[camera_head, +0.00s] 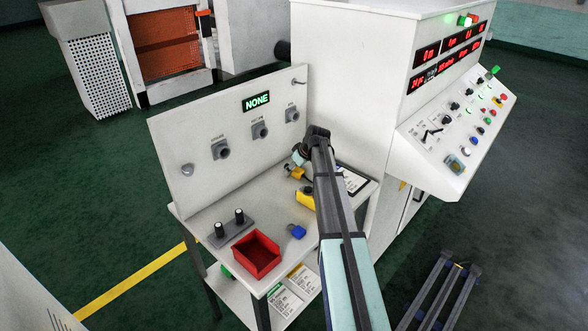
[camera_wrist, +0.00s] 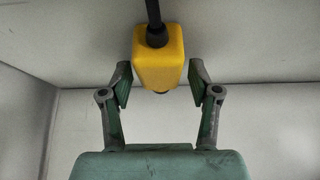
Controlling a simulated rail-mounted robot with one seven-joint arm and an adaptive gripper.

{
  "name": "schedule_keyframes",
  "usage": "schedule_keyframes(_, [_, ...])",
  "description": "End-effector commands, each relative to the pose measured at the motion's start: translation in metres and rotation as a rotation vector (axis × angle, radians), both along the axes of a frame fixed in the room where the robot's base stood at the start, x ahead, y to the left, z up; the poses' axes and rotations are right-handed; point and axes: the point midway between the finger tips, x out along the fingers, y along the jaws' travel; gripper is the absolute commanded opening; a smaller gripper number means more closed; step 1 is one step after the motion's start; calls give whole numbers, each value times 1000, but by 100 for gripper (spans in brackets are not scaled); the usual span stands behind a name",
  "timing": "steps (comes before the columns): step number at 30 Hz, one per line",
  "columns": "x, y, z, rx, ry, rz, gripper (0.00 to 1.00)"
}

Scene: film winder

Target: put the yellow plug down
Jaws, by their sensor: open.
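The yellow plug (camera_wrist: 158,55) is a yellow block with a black cable at its upper end in the wrist view. My gripper (camera_wrist: 160,82) is open, with one finger on each side of the plug and a gap on both sides. In the head view the plug (camera_head: 294,172) shows small and partly hidden beside my gripper (camera_head: 299,158), over the back part of the bench (camera_head: 205,210). I cannot tell whether the plug rests on the bench top.
A larger yellow object (camera_head: 305,198) lies close to my arm. The blue piece (camera_head: 297,231), red bin (camera_head: 256,255) and grey block with two black posts (camera_head: 231,228) stand nearer the front. The upright panel (camera_head: 190,145) with sockets closes off the back; the white cabinet (camera_head: 350,80) stands at right.

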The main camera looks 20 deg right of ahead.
Motion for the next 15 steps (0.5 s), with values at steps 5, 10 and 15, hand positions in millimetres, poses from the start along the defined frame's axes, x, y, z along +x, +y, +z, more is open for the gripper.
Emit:
schedule_keyframes(5, [-2,-1,7,0,-1,0,62])
schedule_keyframes(10, [-14,-5,27,-1,-3,-1,62])
schedule_keyframes(15, [-30,-12,56,-2,-3,-1,62])
